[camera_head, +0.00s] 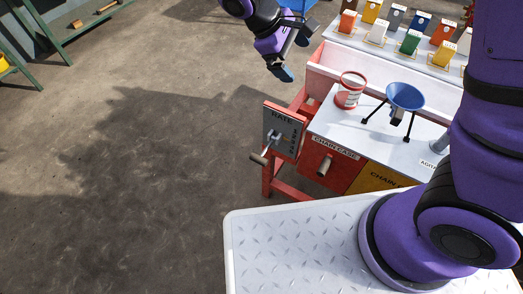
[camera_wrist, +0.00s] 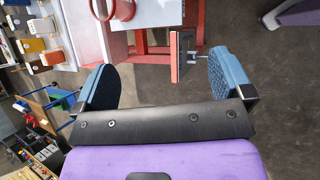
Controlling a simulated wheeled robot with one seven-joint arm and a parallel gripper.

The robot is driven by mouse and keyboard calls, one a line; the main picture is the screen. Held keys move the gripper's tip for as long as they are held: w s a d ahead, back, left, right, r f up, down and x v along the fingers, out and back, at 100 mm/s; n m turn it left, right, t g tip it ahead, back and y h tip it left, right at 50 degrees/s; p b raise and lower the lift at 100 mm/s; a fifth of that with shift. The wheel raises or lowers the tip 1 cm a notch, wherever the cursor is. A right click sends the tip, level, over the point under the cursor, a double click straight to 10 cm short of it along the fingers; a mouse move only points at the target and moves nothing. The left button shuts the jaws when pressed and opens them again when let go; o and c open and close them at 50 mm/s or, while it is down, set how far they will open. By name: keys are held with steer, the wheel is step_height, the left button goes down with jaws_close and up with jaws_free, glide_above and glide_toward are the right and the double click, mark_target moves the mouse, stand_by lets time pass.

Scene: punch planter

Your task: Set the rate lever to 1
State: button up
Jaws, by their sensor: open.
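The rate plate (camera_head: 287,127), grey on a red backing and marked RATE, stands upright at the left end of the red machine. Its rate lever (camera_head: 264,152) has a metal arm and a wooden-looking grip, pointing down and left. The scale figures beside it are too small to read. My gripper (camera_head: 294,54) is open and empty, above and apart from the lever. In the wrist view, the plate shows nearly edge-on (camera_wrist: 175,62) between the fingers as seen, with a thin metal part of the lever (camera_wrist: 197,58) close to the right finger in the picture. My gripper (camera_wrist: 160,65) touches nothing there.
A red-and-white can (camera_head: 349,92) and a blue funnel (camera_head: 405,96) on a black stand are on the machine's white top. A CHAIN CASE label and a knob (camera_head: 324,167) sit on its front. Coloured boxes stand on a shelf behind. The floor (camera_head: 130,170) at left is clear.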

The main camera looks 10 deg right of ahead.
steer(key=a+f+n+t+h, duration=0.1)
steer(key=a+f+n+h, duration=0.2)
steer(key=a+f, duration=0.5)
steer(key=n+t, duration=1.4)
steer(key=n, duration=0.1)
glide_toward(261, 156)
steer(key=shift+h, duration=0.4)
steer(key=x, duration=1)
steer(key=shift+w+f, duration=0.2)
steer(key=shift+w, duration=0.15)
steer(key=shift+c, duration=0.5)
